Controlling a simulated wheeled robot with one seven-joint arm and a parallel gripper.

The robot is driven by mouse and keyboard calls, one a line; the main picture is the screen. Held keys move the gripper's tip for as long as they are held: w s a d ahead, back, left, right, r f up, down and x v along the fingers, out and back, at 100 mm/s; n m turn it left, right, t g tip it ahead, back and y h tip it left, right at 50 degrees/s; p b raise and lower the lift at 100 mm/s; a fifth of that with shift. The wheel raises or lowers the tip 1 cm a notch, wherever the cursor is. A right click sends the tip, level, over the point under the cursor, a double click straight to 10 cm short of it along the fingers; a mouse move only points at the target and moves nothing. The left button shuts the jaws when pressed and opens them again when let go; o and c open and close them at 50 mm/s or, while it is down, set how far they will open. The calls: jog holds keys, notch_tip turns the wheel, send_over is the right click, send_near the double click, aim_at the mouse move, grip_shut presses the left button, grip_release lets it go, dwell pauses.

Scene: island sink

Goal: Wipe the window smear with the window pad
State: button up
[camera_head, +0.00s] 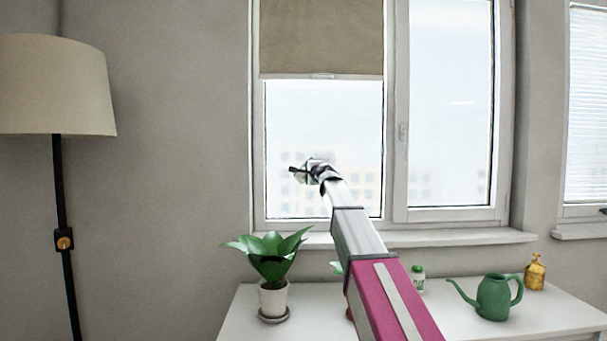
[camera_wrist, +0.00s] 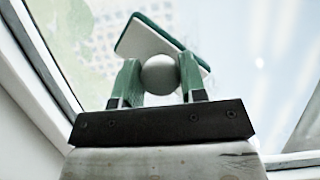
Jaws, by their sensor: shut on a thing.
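My gripper (camera_head: 303,172) is raised in front of the lower part of the left window pane (camera_head: 300,115). In the wrist view its green fingers (camera_wrist: 159,76) are shut on the round grey knob of the window pad (camera_wrist: 155,42). The pad is a flat white and green block, tilted in the picture, with the glass behind it. I cannot tell whether it touches the glass. A pale greenish patch (camera_wrist: 65,22) shows on or through the glass at the upper left of the wrist view; I cannot tell whether it is the smear. No smear shows clearly in the head view.
A beige blind (camera_head: 320,38) covers the pane's top. A white table (camera_head: 448,318) below the sill bears a potted plant (camera_head: 272,268), a green watering can (camera_head: 493,297), a small green-and-white jar (camera_head: 417,278) and a gold bottle (camera_head: 535,273). A floor lamp (camera_head: 55,85) stands at left.

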jog(key=shift+d+r, duration=1.2)
jog(key=shift+d, duration=5.7)
jog(key=shift+w+a, duration=0.1)
jog(key=shift+a, duration=6.9)
jog(key=shift+a+r, duration=1.15)
jog(key=shift+a, duration=0.55)
jog(key=d, duration=0.7)
jog(key=shift+d, duration=0.15)
